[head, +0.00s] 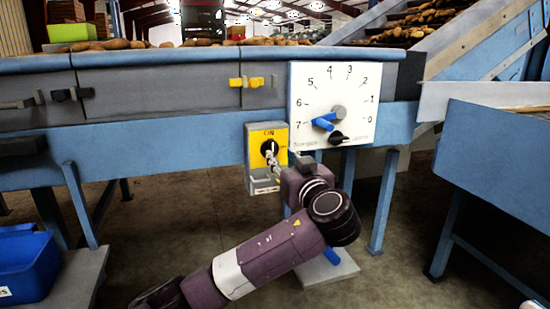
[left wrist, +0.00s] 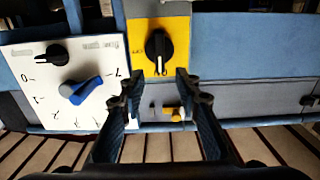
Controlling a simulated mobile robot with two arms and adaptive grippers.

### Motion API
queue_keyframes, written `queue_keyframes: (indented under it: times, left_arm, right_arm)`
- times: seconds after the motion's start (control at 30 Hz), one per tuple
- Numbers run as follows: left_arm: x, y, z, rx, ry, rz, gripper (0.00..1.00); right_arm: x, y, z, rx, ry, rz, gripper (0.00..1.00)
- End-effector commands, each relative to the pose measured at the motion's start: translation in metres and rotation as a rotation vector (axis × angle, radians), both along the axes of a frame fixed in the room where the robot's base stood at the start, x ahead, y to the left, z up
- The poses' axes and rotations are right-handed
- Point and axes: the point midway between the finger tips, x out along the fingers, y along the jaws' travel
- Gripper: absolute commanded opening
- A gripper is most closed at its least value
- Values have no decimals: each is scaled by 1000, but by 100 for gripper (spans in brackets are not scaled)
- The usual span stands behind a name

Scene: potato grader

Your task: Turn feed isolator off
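The feed isolator is a black rotary knob (left wrist: 159,48) on a yellow plate (head: 281,134), mounted in a grey box on the blue frame. In the head view, "ON" is printed above the knob. In the left wrist view, which is upside down, the white pointer mark is at the knob's lower end, which matches the ON side. My left gripper (left wrist: 160,92) is open, with its fingers apart and nothing between them. It faces the knob from just in front, without visible contact. In the head view, the gripper (head: 272,160) partly covers the knob. My right gripper is not in view.
A white dial panel (head: 307,80) with a blue-handled lever (head: 323,124) and a small black knob (head: 338,137) is right beside the isolator. A blue bin (head: 28,265) stands at lower left. Potatoes lie on the conveyor above.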

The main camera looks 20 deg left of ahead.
Motion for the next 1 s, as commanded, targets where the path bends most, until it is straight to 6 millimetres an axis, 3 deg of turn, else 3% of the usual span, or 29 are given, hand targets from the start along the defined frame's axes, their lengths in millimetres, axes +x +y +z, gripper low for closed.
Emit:
queue_keyframes:
  times: [0.4, 0.77, 1.0]
  left_arm:
    - [50, 35, -2, 2, 4, 2, 30]
    - [56, 38, -1, 1, 6, -1, 30]
    - [56, 38, -1, 1, 6, -1, 4]
  right_arm:
    - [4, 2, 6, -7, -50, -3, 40]
    - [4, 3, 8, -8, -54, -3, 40]
    - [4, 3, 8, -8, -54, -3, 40]
